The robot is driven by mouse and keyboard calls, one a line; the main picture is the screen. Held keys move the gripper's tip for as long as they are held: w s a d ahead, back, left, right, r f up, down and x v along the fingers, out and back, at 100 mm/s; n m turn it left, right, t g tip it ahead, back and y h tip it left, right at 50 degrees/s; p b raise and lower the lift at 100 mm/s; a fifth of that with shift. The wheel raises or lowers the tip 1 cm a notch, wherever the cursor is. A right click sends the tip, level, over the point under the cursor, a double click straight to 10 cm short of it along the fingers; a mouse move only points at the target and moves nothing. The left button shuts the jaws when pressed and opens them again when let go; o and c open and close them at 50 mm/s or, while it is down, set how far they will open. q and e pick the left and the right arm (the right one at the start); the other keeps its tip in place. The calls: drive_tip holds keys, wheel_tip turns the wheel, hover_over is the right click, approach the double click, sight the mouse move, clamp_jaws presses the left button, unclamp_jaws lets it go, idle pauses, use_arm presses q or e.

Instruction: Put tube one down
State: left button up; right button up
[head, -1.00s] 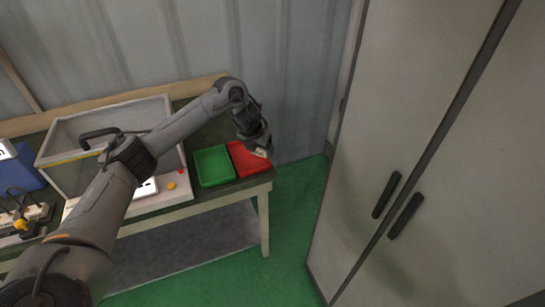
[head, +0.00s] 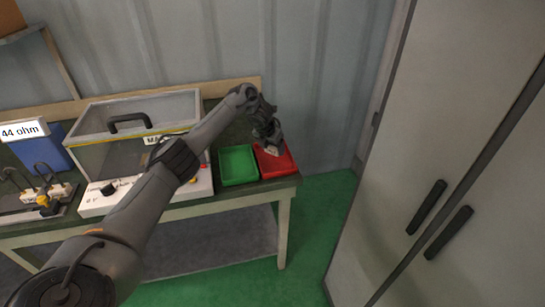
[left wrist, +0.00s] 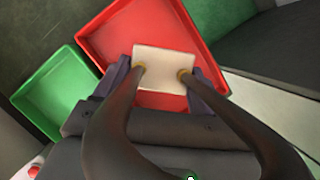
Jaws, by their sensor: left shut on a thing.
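Tube one (left wrist: 163,68) shows in the left wrist view as a pale cream plate with two brass ends and two dark curved legs running toward the camera. My left gripper (left wrist: 160,88) is shut on it, with a finger on each side. In the head view my left gripper (head: 268,138) points down over the red tray (head: 283,166), and a pale bit of the tube shows at its tip. The red tray also fills the view beyond the plate in the left wrist view (left wrist: 108,42). I cannot tell whether the tube touches the tray floor. My right gripper is out of view.
A green tray (head: 238,165) stands just left of the red one. Further left are a clear-lidded box (head: 130,120), a blue "44 ohm" box (head: 48,148) and a wired device (head: 40,198). The red tray lies near the bench's right end; a tall cabinet (head: 450,150) stands right.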

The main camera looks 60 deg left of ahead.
use_arm(q)
wheel_tip(320, 180, down, 4)
drive_tip(key=shift+f+b, duration=0.1)
drive_tip(key=shift+b, duration=0.7)
drive_tip(key=o, duration=1.2)
drive_tip(key=shift+c, duration=0.2)
